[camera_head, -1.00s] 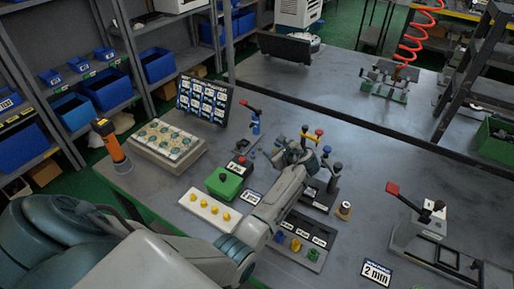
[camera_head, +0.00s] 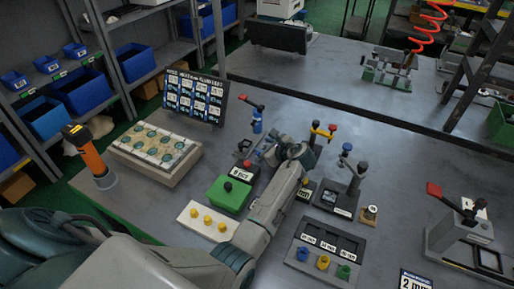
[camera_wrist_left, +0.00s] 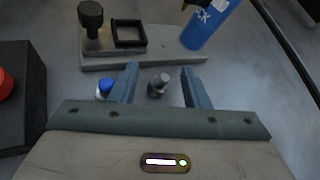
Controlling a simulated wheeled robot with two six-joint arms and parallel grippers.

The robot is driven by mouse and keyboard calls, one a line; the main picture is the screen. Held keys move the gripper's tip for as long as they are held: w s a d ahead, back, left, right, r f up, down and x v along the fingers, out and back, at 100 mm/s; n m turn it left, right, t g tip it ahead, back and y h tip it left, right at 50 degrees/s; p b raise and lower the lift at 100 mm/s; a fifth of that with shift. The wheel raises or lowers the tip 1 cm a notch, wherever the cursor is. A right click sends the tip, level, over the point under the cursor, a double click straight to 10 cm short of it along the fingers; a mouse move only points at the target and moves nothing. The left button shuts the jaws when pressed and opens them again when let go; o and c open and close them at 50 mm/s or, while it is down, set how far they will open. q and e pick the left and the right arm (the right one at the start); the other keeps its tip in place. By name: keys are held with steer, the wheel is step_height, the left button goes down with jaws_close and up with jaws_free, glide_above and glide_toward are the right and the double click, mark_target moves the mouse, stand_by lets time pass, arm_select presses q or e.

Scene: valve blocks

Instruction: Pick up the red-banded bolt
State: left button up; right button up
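My left gripper (camera_wrist_left: 160,84) is open in the left wrist view, its two blue-grey fingers pointing away over the bench. A small bolt with a grey head (camera_wrist_left: 158,83) stands between the fingers, apart from both; no red band can be made out on it. A blue-capped piece (camera_wrist_left: 104,87) is just outside the left finger. In the head view my left gripper (camera_head: 272,156) is low over the bench, partly hidden by its own wrist. The red-banded bolt cannot be clearly picked out there. My right gripper is not in view.
A grey fixture with a black knob and square frame (camera_wrist_left: 128,40) and a blue bottle (camera_wrist_left: 212,22) are just beyond the fingers. A dark block with a red button (camera_wrist_left: 14,92) is at left. A green box (camera_head: 228,195) and white tray (camera_head: 207,222) are nearby.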

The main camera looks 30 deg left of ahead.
arm_select(q)
steer(key=shift+s+d+r, duration=0.1)
steer(key=shift+d, duration=0.05)
steer(key=shift+d+r, duration=0.15)
steer(key=shift+d, duration=0.05)
steer(key=shift+s, duration=0.1)
steer(key=c, duration=0.7)
jaws_close()
steer(key=shift+r, duration=0.25)
step_height(320, 180, up, 9)
steer(key=s+d+r+m+t+h, duration=0.3)
steer(key=s+d+m+t+h, duration=0.4)
steer(key=s+d+m+h, duration=0.4)
steer(key=s+d+m, duration=0.2)
steer(key=s, duration=0.1)
steer(key=shift+r+h+b, duration=0.3)
steer(key=shift+r+b, duration=0.05)
steer(key=shift+b, duration=0.05)
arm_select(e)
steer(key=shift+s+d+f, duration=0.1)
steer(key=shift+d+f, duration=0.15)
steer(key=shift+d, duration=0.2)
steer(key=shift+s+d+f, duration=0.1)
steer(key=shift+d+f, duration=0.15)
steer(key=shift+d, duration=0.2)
